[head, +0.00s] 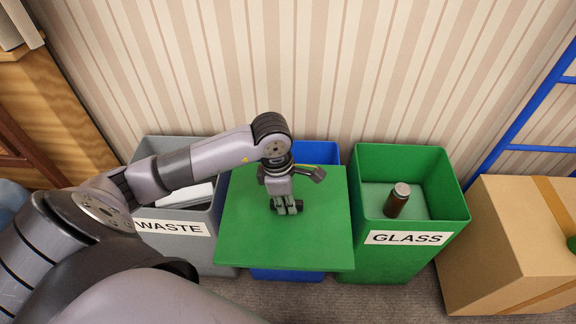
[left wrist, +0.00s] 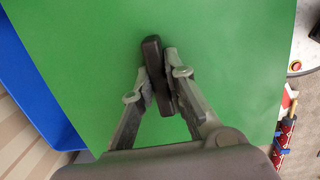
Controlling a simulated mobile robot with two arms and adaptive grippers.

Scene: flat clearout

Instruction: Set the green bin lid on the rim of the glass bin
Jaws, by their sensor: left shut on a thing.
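The green bin lid (head: 320,225) is a flat square panel, held roughly level in front of and over the blue bin in the head view. It fills most of the left wrist view (left wrist: 230,50). My left gripper (head: 287,208) is shut on the lid's dark handle (left wrist: 152,55) at the middle of its top. The glass bin (head: 390,255) is green, open at the top and labelled GLASS, just right of the lid. A brown jar (head: 398,201) with a pale cap stands inside it. My right gripper is not in view.
A grey bin labelled WASTE (head: 190,243) with white items inside stands left of the lid. The blue bin (head: 316,152) is mostly hidden under the lid. A cardboard box (head: 505,240) and blue ladder (head: 520,120) are at the right. A striped wall is behind.

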